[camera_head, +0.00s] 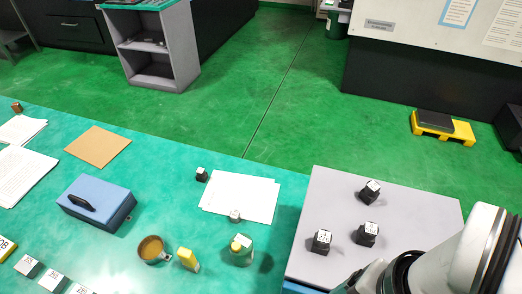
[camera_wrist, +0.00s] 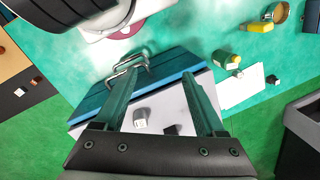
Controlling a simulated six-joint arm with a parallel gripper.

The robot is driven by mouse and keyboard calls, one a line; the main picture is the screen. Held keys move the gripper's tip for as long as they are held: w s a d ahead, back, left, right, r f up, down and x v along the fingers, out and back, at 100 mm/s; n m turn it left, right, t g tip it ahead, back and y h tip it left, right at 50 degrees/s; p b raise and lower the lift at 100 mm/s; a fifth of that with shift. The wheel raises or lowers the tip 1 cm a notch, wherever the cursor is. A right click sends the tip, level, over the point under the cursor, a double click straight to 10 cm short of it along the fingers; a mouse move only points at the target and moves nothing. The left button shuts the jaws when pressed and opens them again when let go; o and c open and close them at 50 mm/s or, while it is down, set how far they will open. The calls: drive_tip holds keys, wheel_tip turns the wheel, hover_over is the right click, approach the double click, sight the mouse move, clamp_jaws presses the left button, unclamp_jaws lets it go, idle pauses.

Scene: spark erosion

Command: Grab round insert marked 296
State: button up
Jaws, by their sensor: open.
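A small round pale insert (camera_head: 235,215) stands at the lower edge of the white papers on the teal bench in the head view; its marking is too small to read. It seems to show also in the wrist view (camera_wrist: 240,74), to the right of my fingers. Three dark labelled blocks stand on the grey board: at the back (camera_head: 370,192), at the left front (camera_head: 321,241) and at the right front (camera_head: 367,233); their labels are unreadable. My gripper (camera_wrist: 158,75) is open and empty, above the grey board. Its fingertips are not clear in the head view.
A small dark block (camera_head: 201,174) stands beside the papers (camera_head: 240,196). A brass cup (camera_head: 152,249), a yellow object (camera_head: 188,259) and a yellow-capped bottle (camera_head: 241,250) stand in front of the papers. A blue case (camera_head: 96,202) lies farther left.

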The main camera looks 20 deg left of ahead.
drive_tip(key=w+a+r+n+h, duration=0.1)
drive_tip(key=w+r+n+h, duration=0.2)
drive_tip(key=w+n, duration=0.3)
drive_tip(key=w+a+r+n+h, duration=0.2)
drive_tip(key=w+n+h, duration=0.1)
drive_tip(key=w+n, duration=0.35)
drive_tip(key=w+a+n+t+h, duration=0.2)
drive_tip(key=w+a+n+h, duration=0.15)
drive_tip(key=a+n, duration=0.45)
drive_tip(key=w+a+n+t+h, duration=0.25)
drive_tip(key=w+a+n, duration=0.2)
drive_tip(key=a, duration=0.75)
drive_tip(key=s+a+f+n+t, duration=0.2)
drive_tip(key=s+a+n, duration=0.1)
drive_tip(key=a, duration=0.3)
drive_tip(key=s+a+f+n+t, duration=0.3)
drive_tip(key=a, duration=0.4)
drive_tip(key=y, duration=0.1)
approach(231, 216)
drive_tip(key=shift+n+t, duration=0.4)
drive_tip(key=shift+t, duration=0.05)
drive_tip(key=x, duration=1.1)
drive_tip(key=shift+s+d+f, duration=0.1)
drive_tip(key=shift+f, duration=0.25)
clamp_jaws()
